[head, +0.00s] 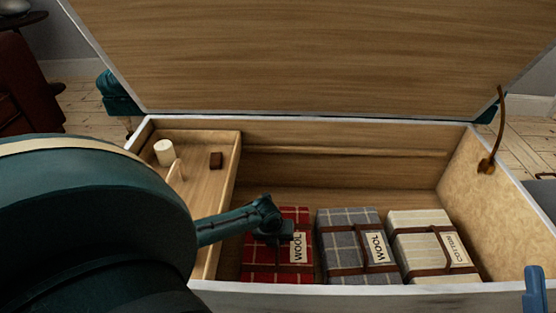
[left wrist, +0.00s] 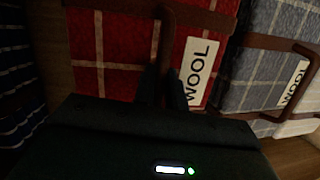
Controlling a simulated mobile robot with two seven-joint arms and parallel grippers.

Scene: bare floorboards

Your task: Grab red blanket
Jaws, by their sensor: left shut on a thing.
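The red plaid blanket (head: 260,262) lies folded in the open chest, bound with brown straps and marked with a WOOL label. My left gripper (head: 276,236) is over it, pointing down. In the left wrist view the fingers (left wrist: 165,88) are shut at the brown strap beside the label, on the red blanket (left wrist: 115,50). The hand hides part of the blanket's near side. The blanket appears to lie flat in the chest.
A grey plaid WOOL blanket (head: 345,230) and a cream blanket (head: 415,230) lie to the right. The chest lid (head: 300,55) stands open. Dark striped cloth (left wrist: 18,90) lies left.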

